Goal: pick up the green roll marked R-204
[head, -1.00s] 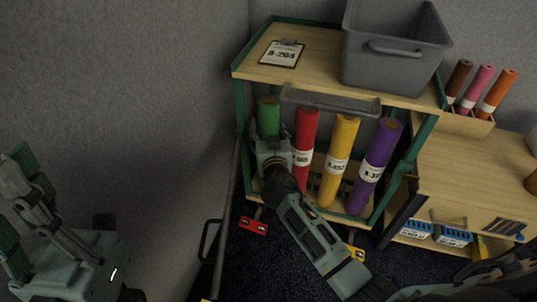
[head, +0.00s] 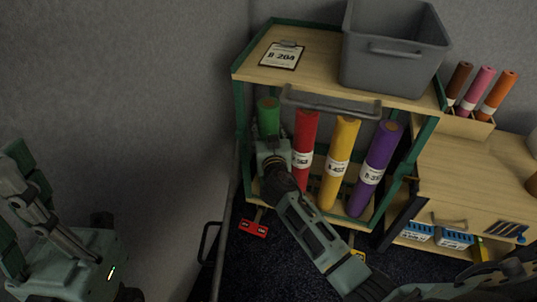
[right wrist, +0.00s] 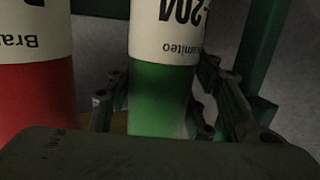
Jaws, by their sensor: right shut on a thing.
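The green roll (head: 268,112) stands upright at the left end of the row of rolls in the cart. In the right wrist view the green roll (right wrist: 160,90) has a white label reading "-204" upside down, its first part out of sight. My right gripper (head: 272,150) is shut on it, with one finger on each side. In the head view the gripper hides the roll's label and lower part. In the right wrist view the gripper (right wrist: 158,112) is close below the label. My left gripper (head: 16,208) is at the left edge, open and empty, away from the cart.
Red (head: 305,130), yellow (head: 341,150) and purple (head: 378,160) rolls stand just right of the green one. A grey bin (head: 395,60) and a clipboard (head: 282,55) marked with 204 lie on the cart top (head: 318,50). A wooden cabinet (head: 465,180) stands to the right.

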